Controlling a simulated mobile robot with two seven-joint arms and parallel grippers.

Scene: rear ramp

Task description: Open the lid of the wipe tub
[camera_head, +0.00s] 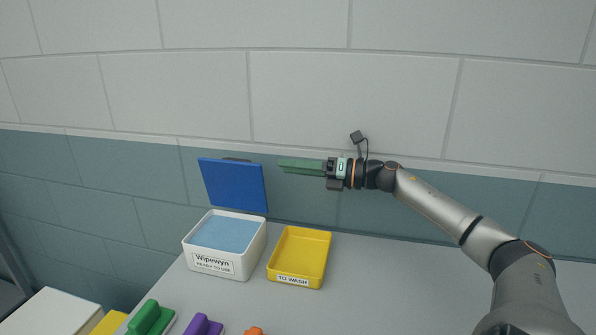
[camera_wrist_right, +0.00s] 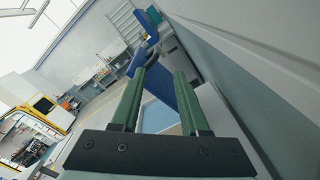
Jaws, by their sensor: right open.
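The wipe tub (camera_head: 219,264) is a white box labelled "Wipewyn READY TO USE" on the grey table, with light blue wipes (camera_head: 228,233) inside. Its blue lid (camera_head: 234,185) stands raised at the tub's back edge, so the tub is open. My right gripper (camera_head: 282,165), with green fingers, is in the air to the right of the lid, apart from it. In the right wrist view its two green fingers (camera_wrist_right: 158,85) are spread with nothing between them, and the blue lid (camera_wrist_right: 159,112) shows beyond. My left gripper is not in view.
A yellow tray (camera_head: 326,262) labelled "TO WASH" stands empty right of the tub. Green (camera_head: 152,318), purple (camera_head: 203,326) and orange items lie at the front edge of view. A tiled wall (camera_head: 350,95) closes off the back. The table right of the tray is clear.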

